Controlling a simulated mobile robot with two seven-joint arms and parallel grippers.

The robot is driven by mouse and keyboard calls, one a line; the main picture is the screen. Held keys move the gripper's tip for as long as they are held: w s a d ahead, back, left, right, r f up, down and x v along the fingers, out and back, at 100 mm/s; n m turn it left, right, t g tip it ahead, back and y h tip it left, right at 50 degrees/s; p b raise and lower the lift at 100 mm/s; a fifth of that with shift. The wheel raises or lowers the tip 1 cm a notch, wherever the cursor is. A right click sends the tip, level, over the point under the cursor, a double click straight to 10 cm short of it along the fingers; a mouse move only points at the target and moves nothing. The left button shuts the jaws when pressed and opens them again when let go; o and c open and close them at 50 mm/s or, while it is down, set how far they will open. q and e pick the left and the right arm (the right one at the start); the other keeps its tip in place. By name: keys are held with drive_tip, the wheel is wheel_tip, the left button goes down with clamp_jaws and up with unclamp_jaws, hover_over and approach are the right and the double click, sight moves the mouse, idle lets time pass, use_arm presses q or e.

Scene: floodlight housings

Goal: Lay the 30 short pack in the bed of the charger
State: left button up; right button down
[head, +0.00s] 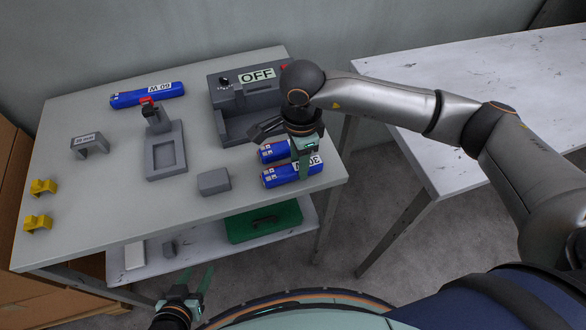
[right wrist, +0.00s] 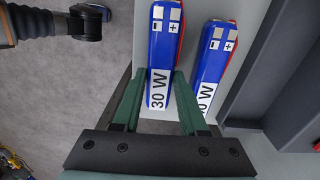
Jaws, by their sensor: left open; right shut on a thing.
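Two blue packs with white 30 W labels lie side by side near the table's right front corner. My right gripper (head: 303,158) is shut on the nearer short pack (head: 285,174), at its labelled end; it shows between the fingers in the right wrist view (right wrist: 162,40). The other short pack (head: 268,153) lies just behind, partly hidden by my gripper, and shows on the right in the right wrist view (right wrist: 213,55). The charger (head: 228,92), a dark grey unit with an OFF sign, stands behind them; my arm hides part of its bed. My left gripper (head: 190,283) is open and empty before the table.
A longer blue 60 W pack (head: 150,96) lies at the back. A grey recessed fixture with a red top (head: 165,160), a small grey block (head: 214,181), a grey bracket (head: 90,144) and two yellow clips (head: 42,187) stand on the table. A green case (head: 263,222) lies on the shelf below.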

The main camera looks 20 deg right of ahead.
drive_tip(key=shift+r, duration=0.2)
drive_tip(key=shift+r+p, duration=1.8)
drive_tip(key=shift+r, duration=1.3)
wheel_tip(320, 180, up, 4)
drive_tip(key=shift+f+p, duration=0.25)
drive_tip(key=shift+p, duration=0.65)
